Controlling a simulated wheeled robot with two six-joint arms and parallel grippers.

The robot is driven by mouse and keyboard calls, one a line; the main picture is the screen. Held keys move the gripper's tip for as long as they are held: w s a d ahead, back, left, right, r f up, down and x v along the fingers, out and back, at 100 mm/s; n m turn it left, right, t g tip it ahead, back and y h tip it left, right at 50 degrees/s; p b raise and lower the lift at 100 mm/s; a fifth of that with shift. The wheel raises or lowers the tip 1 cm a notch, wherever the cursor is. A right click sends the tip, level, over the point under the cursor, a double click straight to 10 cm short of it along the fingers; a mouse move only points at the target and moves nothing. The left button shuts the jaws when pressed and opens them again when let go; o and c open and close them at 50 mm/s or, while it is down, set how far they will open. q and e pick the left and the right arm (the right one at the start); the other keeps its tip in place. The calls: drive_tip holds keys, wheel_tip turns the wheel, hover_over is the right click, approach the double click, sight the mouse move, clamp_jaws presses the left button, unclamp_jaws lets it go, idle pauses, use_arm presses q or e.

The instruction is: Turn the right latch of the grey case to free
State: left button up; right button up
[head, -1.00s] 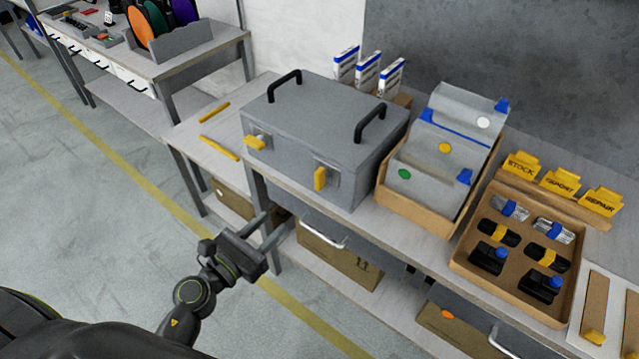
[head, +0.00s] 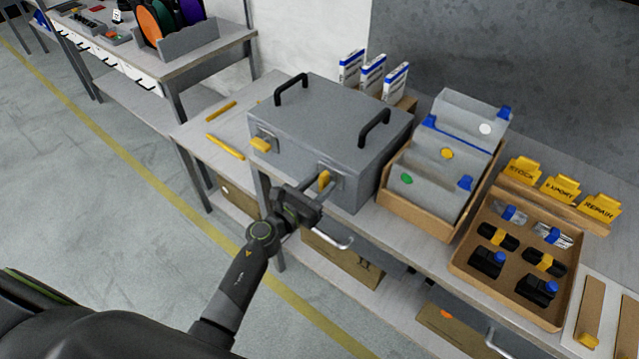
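The grey case (head: 345,120) stands closed on the bench, with two black handles on its lid. Its right latch (head: 324,179) is a yellow tab on the front face, standing roughly upright. Its left latch (head: 261,145) is a yellow tab lying roughly sideways. My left gripper (head: 319,186) reaches up from the lower left to the right latch. Its two fingers are apart, one on each side of the yellow tab; whether they touch it I cannot tell. The gripper hides the lower part of the latch. My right gripper is out of view.
A cardboard tray with grey dividers (head: 428,216) stands close to the case's right. A tray of small parts (head: 465,270) lies farther right. White-and-blue boxes (head: 372,75) stand behind the case. A drawer handle (head: 330,240) sticks out below the bench edge near my gripper.

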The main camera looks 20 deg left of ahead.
use_arm(q)
clamp_jaws()
idle(0.3)
drive_tip(key=n+p, duration=0.1)
drive_tip(key=n, duration=0.3)
drive_tip(key=shift+w+a+n+p, duration=0.1)
drive_tip(key=shift+n+p, duration=0.2)
drive_tip(key=n+p, duration=0.1)
drive_tip(key=n, duration=0.3)
drive_tip(key=shift+a+n, duration=0.1)
drive_tip(key=shift+n, duration=0.2)
drive_tip(key=n+p, duration=0.2)
drive_tip(key=n, duration=0.2)
drive_tip(key=shift+f, duration=0.15)
drive_tip(key=shift+a+f+n+p, duration=0.15)
drive_tip(key=shift+n+p, duration=0.6)
drive_tip(key=shift+n, duration=1.65)
